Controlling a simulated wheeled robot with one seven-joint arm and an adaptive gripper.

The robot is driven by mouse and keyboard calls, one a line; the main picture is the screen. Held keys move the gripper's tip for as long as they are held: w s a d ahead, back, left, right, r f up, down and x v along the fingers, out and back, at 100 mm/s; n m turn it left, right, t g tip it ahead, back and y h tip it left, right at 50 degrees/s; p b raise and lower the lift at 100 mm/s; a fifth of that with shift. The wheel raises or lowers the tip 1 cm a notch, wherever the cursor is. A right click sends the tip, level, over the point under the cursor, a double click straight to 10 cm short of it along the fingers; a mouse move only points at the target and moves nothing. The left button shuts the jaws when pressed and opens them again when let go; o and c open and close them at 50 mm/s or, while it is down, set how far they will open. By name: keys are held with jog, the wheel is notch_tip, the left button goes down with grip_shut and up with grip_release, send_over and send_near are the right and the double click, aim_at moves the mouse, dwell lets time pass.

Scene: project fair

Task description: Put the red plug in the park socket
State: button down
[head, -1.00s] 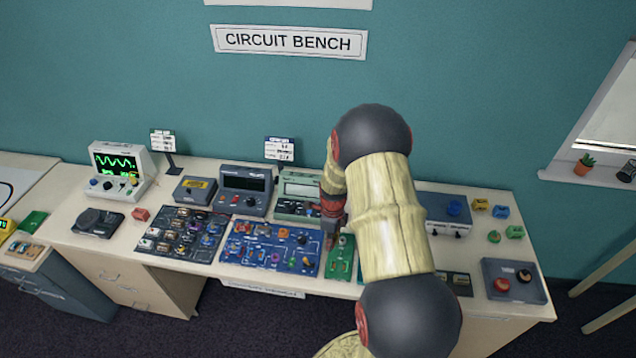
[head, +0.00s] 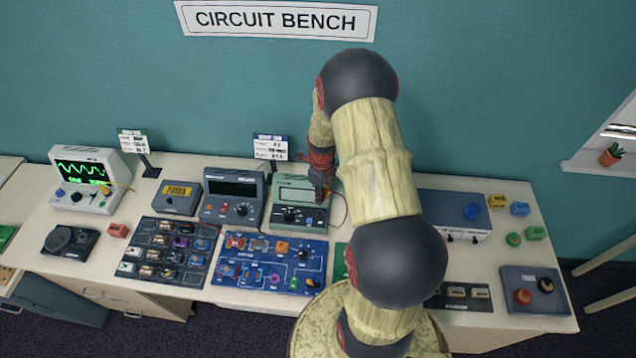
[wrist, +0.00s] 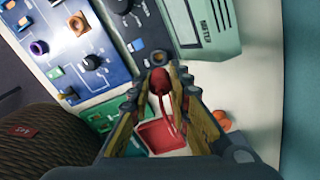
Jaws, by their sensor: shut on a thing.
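My gripper (head: 321,190) is over the right front of the pale green meter (head: 288,215), with its fingers partly hidden by my arm. In the wrist view my gripper (wrist: 161,88) is shut on the red plug (wrist: 160,80), which sits between the fingertips. A thin red lead (wrist: 172,120) trails back from the plug. The meter (wrist: 208,35) shows ahead of the fingertips, with dark knobs or sockets along its panel. The plug looks held clear of any socket. I cannot tell which opening is the park socket.
A blue circuit board (head: 268,262) and a dark component board (head: 168,250) lie in front of the instruments. A grey-blue box (head: 455,213) stands right of my arm. A red square piece (wrist: 160,135) lies below the fingers in the wrist view. My arm hides the bench middle.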

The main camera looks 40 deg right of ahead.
jog(key=shift+a+f, duration=0.2)
jog(key=shift+a, duration=0.05)
jog(key=shift+d+f+b, duration=0.1)
jog(key=shift+f+b, duration=2.05)
jog(key=shift+f, duration=1.15)
jog(key=shift+b, duration=0.3)
